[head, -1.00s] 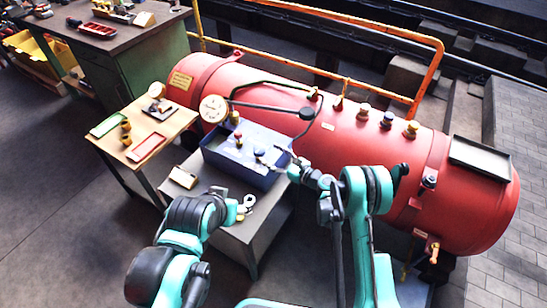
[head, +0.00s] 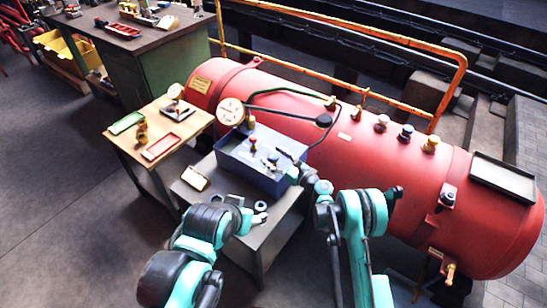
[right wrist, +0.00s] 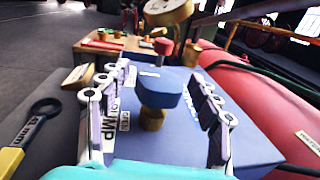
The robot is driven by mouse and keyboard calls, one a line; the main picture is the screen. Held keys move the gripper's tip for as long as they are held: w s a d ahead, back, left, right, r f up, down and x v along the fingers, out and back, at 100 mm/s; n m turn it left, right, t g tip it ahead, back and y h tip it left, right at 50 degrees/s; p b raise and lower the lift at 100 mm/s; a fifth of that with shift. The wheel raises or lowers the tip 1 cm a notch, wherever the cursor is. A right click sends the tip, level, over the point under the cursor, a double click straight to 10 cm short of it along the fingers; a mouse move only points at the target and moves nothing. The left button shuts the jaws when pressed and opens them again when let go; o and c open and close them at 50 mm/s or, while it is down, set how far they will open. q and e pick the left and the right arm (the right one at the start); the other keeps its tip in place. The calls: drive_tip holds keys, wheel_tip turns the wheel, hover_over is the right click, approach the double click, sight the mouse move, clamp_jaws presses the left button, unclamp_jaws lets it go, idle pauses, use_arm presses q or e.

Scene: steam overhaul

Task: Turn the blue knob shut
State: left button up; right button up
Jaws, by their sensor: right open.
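The blue knob (right wrist: 158,88) stands on a brass stem on top of the blue box (head: 232,164). In the right wrist view it is between the two fingers of my right gripper (right wrist: 160,74), with a gap on each side. In the head view the right gripper (head: 279,158) is at the box's top, around the small blue knob (head: 272,158). The right gripper is open and holds nothing. My left gripper (head: 260,217) is low over the grey table in front of the box; its fingers are too small to read.
A red knob (right wrist: 163,48) stands behind the blue one. A large red tank (head: 365,150) with several coloured caps lies along the box's far side. A wrench with a yellow handle (right wrist: 12,160) lies beside the box. A gauge (head: 231,112) rises behind it.

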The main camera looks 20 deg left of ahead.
drive_tip(key=c, duration=1.2)
drive_tip(key=shift+m+t+h, duration=0.3)
drive_tip(key=shift+t, duration=0.1)
drive_tip(key=m+t+h, duration=0.5)
drive_tip(key=shift+s+a+t+h, duration=0.1)
drive_tip(key=shift+a+t+h, duration=0.05)
drive_tip(key=shift+t+h, duration=0.15)
drive_tip(key=shift+m+t+h, duration=0.65)
drive_tip(key=shift+m+h, duration=0.5)
drive_tip(key=shift+h, duration=0.45)
drive_tip(key=shift+m+t+h, duration=0.65)
drive_tip(key=shift+m+h, duration=0.5)
drive_tip(key=shift+h, duration=0.75)
drive_tip(key=o, duration=1.2)
